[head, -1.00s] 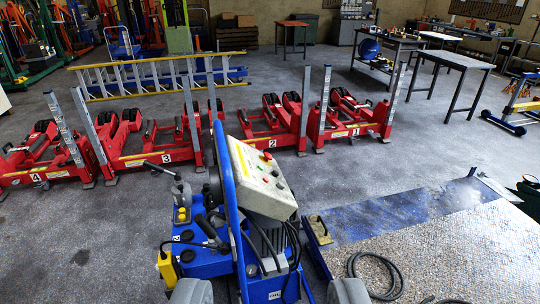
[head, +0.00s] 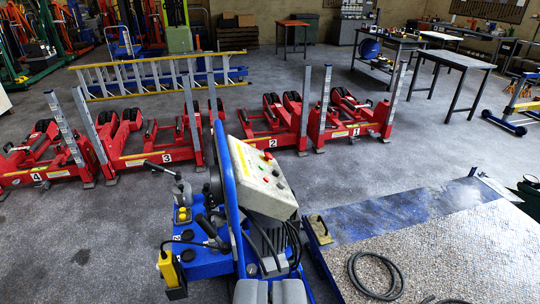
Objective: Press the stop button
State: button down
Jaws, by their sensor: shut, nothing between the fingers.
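The control box (head: 252,178) is a pale, worn panel tilted on top of a blue wheeled machine (head: 205,262), just left of centre in the head view. A red button (head: 266,156), which looks like the stop button, sits near its upper right edge. Several smaller buttons, red and green among them, lie below it; their labels are too small to read. My gripper (head: 270,284) shows at the bottom edge as two grey fingers side by side. It is shut and empty, and appears below the control box in the picture, apart from the buttons.
A blue tubular handle (head: 226,180) rises along the box's left side. Black cables (head: 292,245) hang at its right. Red numbered jacks (head: 265,130) stand in a row behind. A hose (head: 375,275) lies on the metal plate at right. Grey floor between machine and jacks is clear.

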aim_at(268, 156)
jog(key=i, duration=1.95)
jog(key=z, duration=0.1)
